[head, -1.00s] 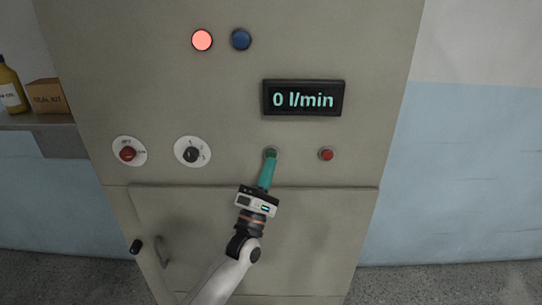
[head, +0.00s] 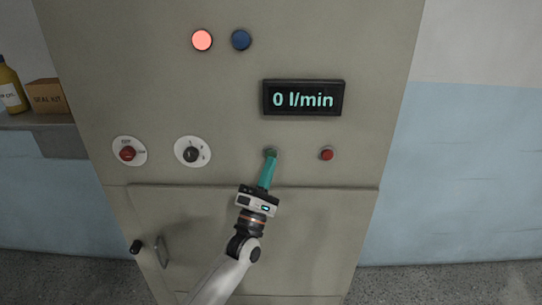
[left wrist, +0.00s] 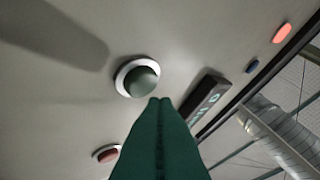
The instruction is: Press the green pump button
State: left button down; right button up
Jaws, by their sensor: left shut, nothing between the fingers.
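The green pump button (head: 270,152) is on the grey cabinet front, below the display. In the left wrist view it shows as a dark green dome (left wrist: 141,81) in a pale ring. My left gripper (head: 269,160) is shut and empty. Its teal fingers point up at the button, and the tips overlap its lower edge in the head view. In the left wrist view the fingertips (left wrist: 159,100) lie just beside the dome; I cannot tell whether they touch it. My right gripper is not in view.
A red button (head: 327,154) is to the right. A black rotary knob (head: 191,154) and a red knob (head: 127,153) are to the left. The display (head: 303,98) reads 0 l/min. A red lamp (head: 202,40) is lit beside a dark blue one (head: 241,39).

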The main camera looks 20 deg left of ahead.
pick_arm(q)
jog(key=shift+w+a+b, duration=0.1)
jog(key=shift+w+b, duration=0.25)
jog(key=shift+w, duration=0.05)
jog(key=shift+w+a+b, duration=0.1)
jog(key=shift+w+b, duration=0.25)
jog(key=shift+b, duration=0.05)
dwell(0.5)
jog(key=shift+s, duration=0.1)
dwell(0.3)
jog(key=shift+s+d+p, duration=0.2)
jog(key=shift+s+p, duration=0.2)
jog(key=shift+s, duration=0.3)
jog(key=shift+s, duration=0.1)
jog(key=s+p, duration=0.1)
jog(key=s, duration=0.1)
jog(key=s+d+p, duration=0.1)
jog(key=s, duration=0.1)
jog(key=shift+s+d, duration=0.2)
jog(key=shift+s, duration=0.1)
dwell(0.4)
